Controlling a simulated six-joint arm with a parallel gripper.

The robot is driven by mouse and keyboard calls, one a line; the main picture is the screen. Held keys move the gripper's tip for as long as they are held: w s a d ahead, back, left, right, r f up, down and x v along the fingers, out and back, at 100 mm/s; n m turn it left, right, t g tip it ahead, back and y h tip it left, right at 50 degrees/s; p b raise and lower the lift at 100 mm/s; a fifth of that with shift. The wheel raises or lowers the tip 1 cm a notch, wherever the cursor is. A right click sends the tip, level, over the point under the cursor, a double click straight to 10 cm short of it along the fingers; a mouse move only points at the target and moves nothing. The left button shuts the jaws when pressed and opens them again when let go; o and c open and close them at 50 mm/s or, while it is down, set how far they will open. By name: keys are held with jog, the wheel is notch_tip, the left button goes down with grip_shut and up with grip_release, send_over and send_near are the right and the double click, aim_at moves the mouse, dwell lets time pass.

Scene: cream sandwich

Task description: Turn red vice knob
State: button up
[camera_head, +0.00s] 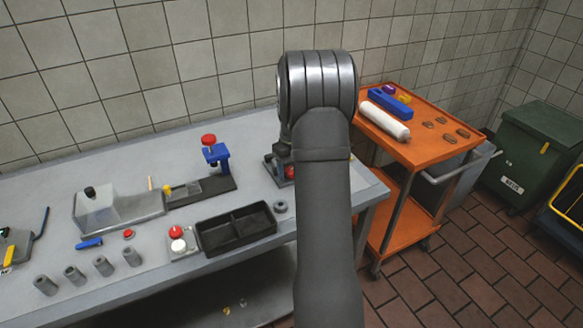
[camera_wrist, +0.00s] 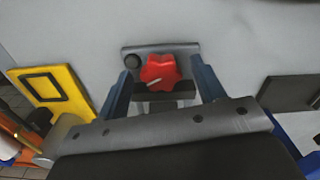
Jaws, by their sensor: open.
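The red vice knob (camera_wrist: 158,70) is star-shaped and shows in the middle of the wrist view. It sits on a grey and dark vice (camera_wrist: 185,50) with a black round part beside it. My gripper (camera_wrist: 161,76) is open, with one blue-grey finger to the left of the knob and one to the right. Gaps show between the fingers and the knob. In the head view a bit of the red knob (camera_head: 290,172) shows beside my arm. The vice (camera_head: 272,165) is partly hidden there, and my gripper is hidden behind my arm.
An orange cart (camera_head: 424,152) stands right.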

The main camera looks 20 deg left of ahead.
jog(key=c, duration=1)
jog(key=shift+m, duration=0.3)
jog(key=m, duration=0.3)
jog(key=shift+s+a+m, duration=0.1)
jog(key=shift+a+m, duration=0.05)
jog(key=shift+m, duration=1.85)
jog(key=o, duration=1)
